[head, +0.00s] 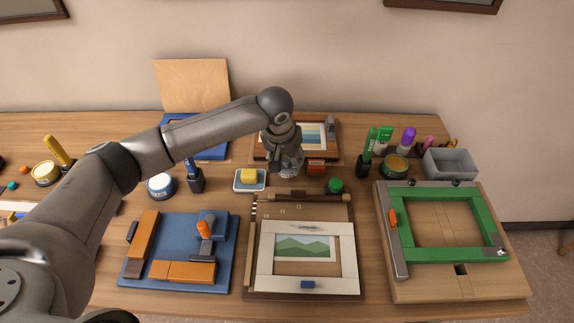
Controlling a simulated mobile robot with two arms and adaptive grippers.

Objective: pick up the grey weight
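A small grey upright block (331,128), which may be the grey weight, stands at the right edge of the back picture frame (262,153). My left arm reaches across from the left. Its gripper (289,168) points down over the front of that frame, left of the grey block and apart from it. The gripper is small and seen from above, so I cannot tell whether its fingers are open or hold anything. The spot beneath it is hidden. My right gripper is not in view.
A small red-brown box (316,167) and a green-topped jar (334,186) are close to the gripper. A yellow sponge on a dish (249,187) is to its left. A framed landscape (303,247) lies in front, a green frame (398,226) and a grey bin (450,163) to the right.

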